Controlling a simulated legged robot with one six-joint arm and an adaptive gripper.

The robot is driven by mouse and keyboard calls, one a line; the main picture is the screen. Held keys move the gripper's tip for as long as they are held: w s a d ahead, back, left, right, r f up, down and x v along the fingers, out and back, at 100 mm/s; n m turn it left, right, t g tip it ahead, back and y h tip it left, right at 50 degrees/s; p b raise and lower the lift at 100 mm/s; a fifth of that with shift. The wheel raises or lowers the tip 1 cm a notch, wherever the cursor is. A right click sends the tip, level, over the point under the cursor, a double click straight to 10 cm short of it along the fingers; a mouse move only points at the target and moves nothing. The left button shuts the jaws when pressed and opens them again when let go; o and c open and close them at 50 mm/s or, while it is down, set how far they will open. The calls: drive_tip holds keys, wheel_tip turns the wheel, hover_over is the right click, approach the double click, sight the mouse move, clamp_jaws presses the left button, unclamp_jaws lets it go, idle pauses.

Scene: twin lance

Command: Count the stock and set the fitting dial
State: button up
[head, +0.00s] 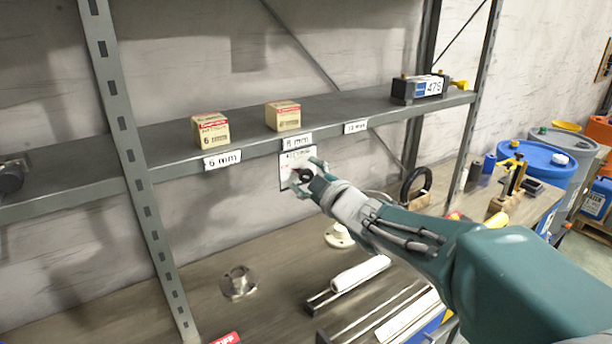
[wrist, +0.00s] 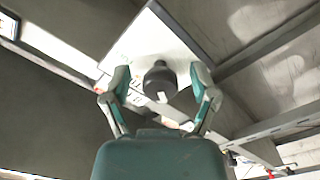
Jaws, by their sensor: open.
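My gripper (head: 306,176) is open at a white dial plate (head: 287,165) hanging under the shelf edge. In the wrist view the dial's black knob (wrist: 160,80) sits between the spread fingers (wrist: 160,86), with visible gaps on both sides. Its white pointer mark faces my palm; the plate (wrist: 145,45) lies behind it. The dial's setting is not readable. On the shelf, one cream box (head: 211,131) shows above the 6 mm label (head: 222,160) and another (head: 283,116) near the 8 mm label (head: 297,140). No box shows above a third label (head: 356,127), perhaps 12 mm.
The grey shelf (head: 255,145) runs above a workbench (head: 200,310). A dark device marked 476 or similar (head: 419,88) stands at the shelf's right end. Metal fittings (head: 239,284), a white roll (head: 360,273) and a black ring (head: 413,187) lie below. Blue drums (head: 540,165) stand right.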

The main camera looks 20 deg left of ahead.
drive_tip(key=shift+a, duration=0.15)
clamp_jaws()
drive_tip(key=shift+f+m, duration=0.1)
drive_tip(key=shift+m, duration=0.2)
drive_tip(key=m, duration=1.1)
idle(0.5)
unclamp_jaws()
